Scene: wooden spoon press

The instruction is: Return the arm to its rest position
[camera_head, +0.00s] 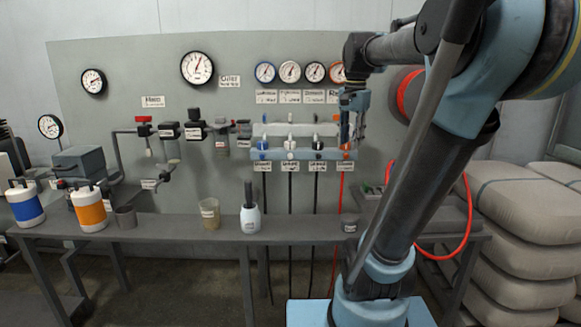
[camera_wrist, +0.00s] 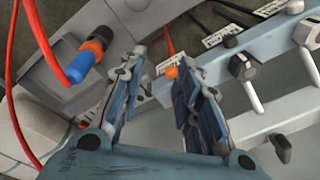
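My gripper (camera_head: 353,132) hangs in front of the right end of the blue-grey valve manifold (camera_head: 262,154) in the head view. In the wrist view its two blue padded fingers (camera_wrist: 158,64) stand apart, with nothing held between them. An orange knob (camera_wrist: 171,72) shows close beside the right fingertip; I cannot tell whether they touch. My arm (camera_head: 420,170) rises from its blue base at the lower right and bends over at the top, reaching left to the manifold.
A blue and orange hose fitting (camera_wrist: 84,62) with a red hose is left of the fingers. Gauges (camera_head: 290,71) hang above. A bench (camera_head: 170,227) holds jars and canisters. Stacked sacks (camera_head: 525,235) stand at right.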

